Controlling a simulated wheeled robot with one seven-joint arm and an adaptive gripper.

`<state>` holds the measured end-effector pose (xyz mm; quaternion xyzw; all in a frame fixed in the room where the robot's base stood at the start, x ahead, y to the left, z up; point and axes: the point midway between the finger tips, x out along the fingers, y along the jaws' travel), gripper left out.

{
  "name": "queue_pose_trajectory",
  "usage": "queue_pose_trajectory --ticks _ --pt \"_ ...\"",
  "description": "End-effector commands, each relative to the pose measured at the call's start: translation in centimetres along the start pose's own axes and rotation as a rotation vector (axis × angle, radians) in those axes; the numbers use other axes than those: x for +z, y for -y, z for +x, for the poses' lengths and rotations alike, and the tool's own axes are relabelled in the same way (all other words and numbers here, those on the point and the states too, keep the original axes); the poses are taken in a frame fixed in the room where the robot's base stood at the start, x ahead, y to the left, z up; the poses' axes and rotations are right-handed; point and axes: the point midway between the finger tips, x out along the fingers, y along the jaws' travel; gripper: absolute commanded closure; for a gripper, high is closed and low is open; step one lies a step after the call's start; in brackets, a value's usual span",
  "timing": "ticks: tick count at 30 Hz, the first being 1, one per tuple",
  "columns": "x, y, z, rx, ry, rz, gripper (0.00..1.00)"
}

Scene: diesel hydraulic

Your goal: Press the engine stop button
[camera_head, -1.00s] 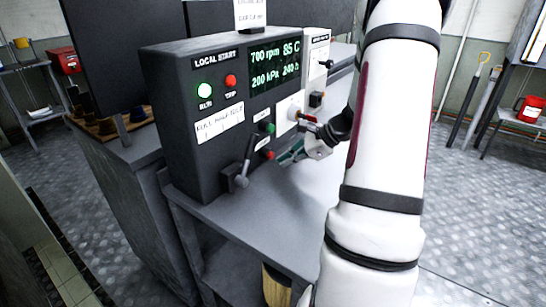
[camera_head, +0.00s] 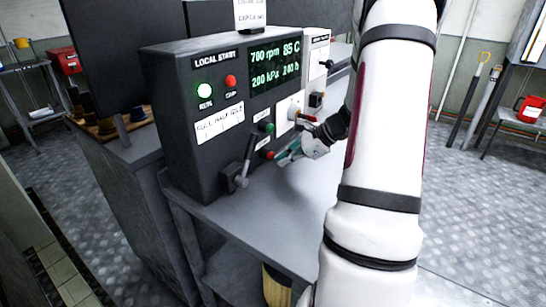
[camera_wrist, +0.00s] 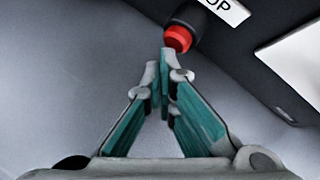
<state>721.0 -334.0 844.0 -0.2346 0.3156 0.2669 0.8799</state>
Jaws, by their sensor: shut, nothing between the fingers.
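The control panel (camera_head: 185,140) is a dark box labelled LOCAL START, standing on a grey bench. Low on its face is a red button (camera_head: 268,154), below a green one (camera_head: 267,128). In the wrist view the red button (camera_wrist: 178,38) sits in a dark collar beside a white label whose visible end reads "OP". My gripper (camera_head: 284,158) is shut and empty, with its tips close to the red button. In the wrist view the fingertips (camera_wrist: 162,65) point at the button from just below it; whether they touch it I cannot tell.
A black lever (camera_head: 243,172) stands left of the buttons. The bench top (camera_head: 270,220) in front is clear.

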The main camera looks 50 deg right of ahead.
Motion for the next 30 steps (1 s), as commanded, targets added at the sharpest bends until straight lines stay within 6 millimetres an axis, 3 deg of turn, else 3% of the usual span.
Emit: queue_pose_trajectory --ticks 30 --pt "0.34 0.37 0.5 0.0 0.0 0.001 1.0"
